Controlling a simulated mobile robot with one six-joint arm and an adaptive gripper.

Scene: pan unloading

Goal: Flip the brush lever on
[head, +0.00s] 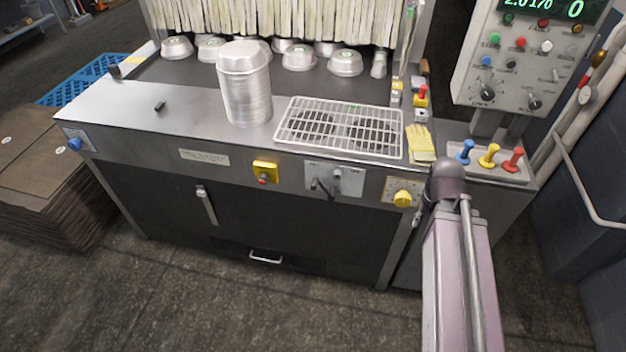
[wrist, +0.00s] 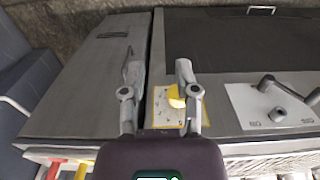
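No readable label marks which control is the brush lever. A pale plate (head: 350,183) on the machine's front carries a dark-handled lever (head: 321,187) and grey knobs. In the wrist view the same plate (wrist: 243,98) and its lever (wrist: 290,91) are at the right, beyond my right finger. A yellow rotary knob (head: 402,198) sits on a plate right of it; in the wrist view the knob (wrist: 174,96) is partly hidden by my right finger. My gripper (wrist: 158,70) is open and empty before the front panel, left of the lever in the wrist view. My arm mostly hides it in the head view.
Blue, yellow and red levers (head: 489,157) stand on the right shelf, below a control box (head: 520,60). A pan stack (head: 246,90), a wire rack (head: 340,125) and yellow gloves (head: 420,143) lie on the top. A yellow-backed red button (head: 264,172) is further left.

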